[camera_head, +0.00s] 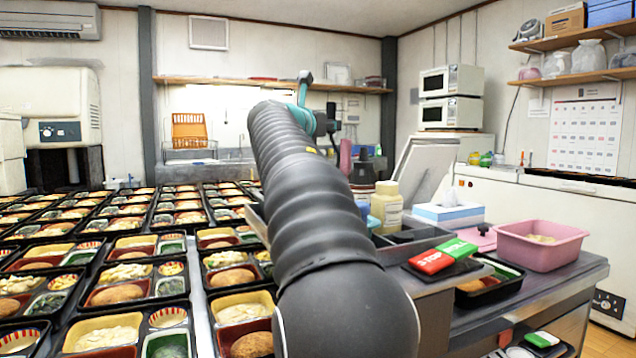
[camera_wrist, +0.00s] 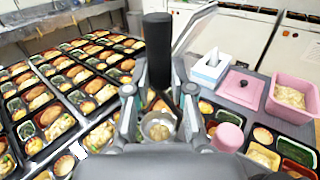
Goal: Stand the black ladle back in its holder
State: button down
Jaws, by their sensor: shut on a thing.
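In the wrist view my gripper (camera_wrist: 159,98) is shut on the black ladle (camera_wrist: 157,50), whose thick dark handle stands up between the fingers. A round, greyish bowl-like shape (camera_wrist: 158,126) shows below, between the finger bases; I cannot tell whether it is the ladle's bowl or something beneath. In the head view my arm covers the middle, and the ladle cannot be made out clearly. I cannot pick out the ladle's holder with certainty in either view.
Rows of filled bento trays (camera_head: 130,245) cover the table at left. At right stand a cream bottle (camera_head: 387,206), a tissue box (camera_head: 448,214), a pink tub (camera_head: 541,246) and a red-green stop/roll switch (camera_head: 443,256). A pink cup (camera_wrist: 228,137) is right of my gripper.

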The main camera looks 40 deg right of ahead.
notch_tip(320, 180, down, 8)
jog(key=shift+a+f+b, duration=0.1)
jog(key=shift+b, duration=0.3)
jog(key=shift+f, duration=0.1)
jog(key=c, duration=1)
grip_release()
jog(key=shift+r, duration=0.25)
jog(key=b+v, duration=0.1)
jog(key=v, duration=1.1)
